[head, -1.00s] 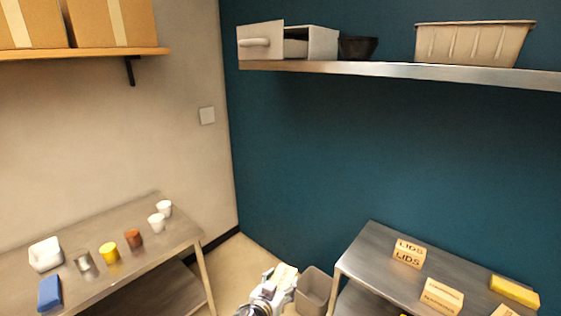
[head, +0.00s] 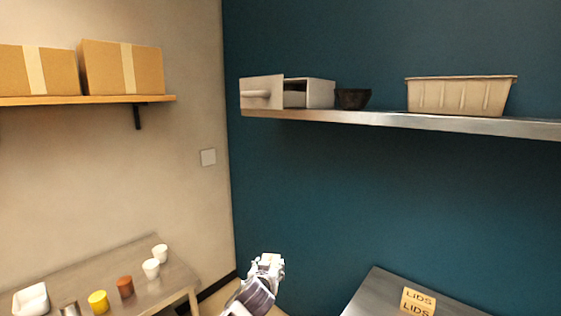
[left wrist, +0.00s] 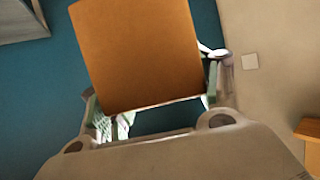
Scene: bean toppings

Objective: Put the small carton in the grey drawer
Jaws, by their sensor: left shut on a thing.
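The small carton (left wrist: 140,52) is orange-brown in the left wrist view and sits between the fingers of my left gripper (left wrist: 155,112), which is shut on it. In the head view the left gripper (head: 270,262) is low in the middle, in front of the blue wall and well below the wall shelf. Only a small pale part of the carton shows there. The grey drawer (head: 262,93) is pulled out of its grey cabinet (head: 320,93) at the left end of the metal shelf. Its inside is mostly hidden. My right gripper is not in view.
The metal shelf (head: 440,122) also holds a dark bowl (head: 353,99) beside the cabinet and a beige bin (head: 460,96). Cardboard boxes (head: 120,68) stand on a wooden shelf at left. Cups stand on the lower left table (head: 176,285). The wall below the metal shelf is clear.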

